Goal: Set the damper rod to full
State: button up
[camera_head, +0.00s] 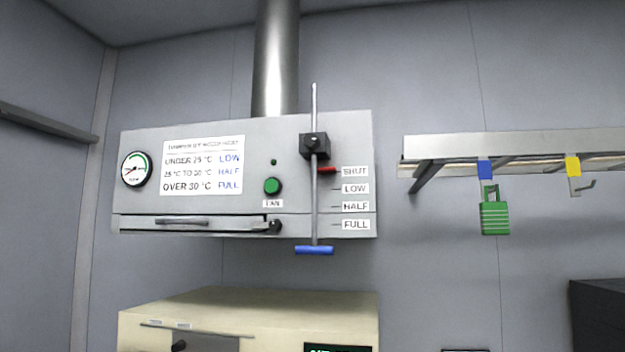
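The damper rod (315,200) is a thin grey vertical rod on the front of a grey hood box (300,205). It passes through a black clamp block (314,146) and ends in a blue crossbar handle (314,250) below the box's lower edge. A red pointer (327,170) on the rod is level with the SHUT label (355,171). Below that are LOW (355,188), HALF (355,206) and FULL (355,224) labels, each with a tick mark. My gripper is not in view.
A green FAN button (272,186), a gauge (136,169) and a temperature notice (203,165) are on the box. A beige cabinet (250,305) stands below. A wall shelf (500,146) at right carries a green padlock (494,217) on a blue hook. Open space lies before the handle.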

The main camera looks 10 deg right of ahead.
aim_at(314, 249)
jog(key=u, duration=0.85)
jog(key=k, duration=0.7)
jog(key=z, duration=0.3)
